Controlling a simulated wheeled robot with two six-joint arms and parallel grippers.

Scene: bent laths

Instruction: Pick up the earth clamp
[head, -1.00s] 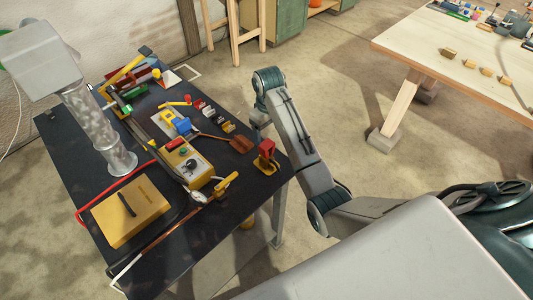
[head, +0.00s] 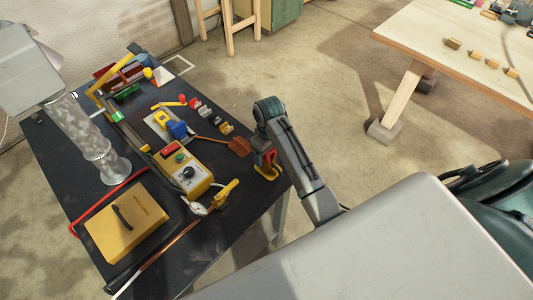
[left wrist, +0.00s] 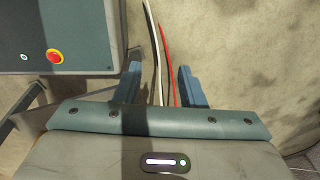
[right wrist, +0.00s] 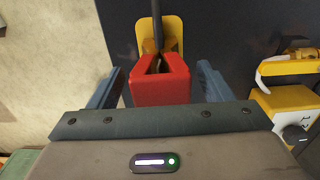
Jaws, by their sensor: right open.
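A red clamp-like piece on a yellow base stands at the table's right edge; I take it for the earth clamp (head: 268,172), though its form is partly hidden by my right arm in the head view. In the right wrist view, its red notched body (right wrist: 160,88) sits between the fingers, with a dark rod above and a yellow plate (right wrist: 174,32) behind. My right gripper (right wrist: 160,92) is open around it, a finger on each side with gaps showing. My left gripper (left wrist: 160,86) is open and empty, with floor and cables beyond it.
A wooden table (head: 440,55) stands at upper right.

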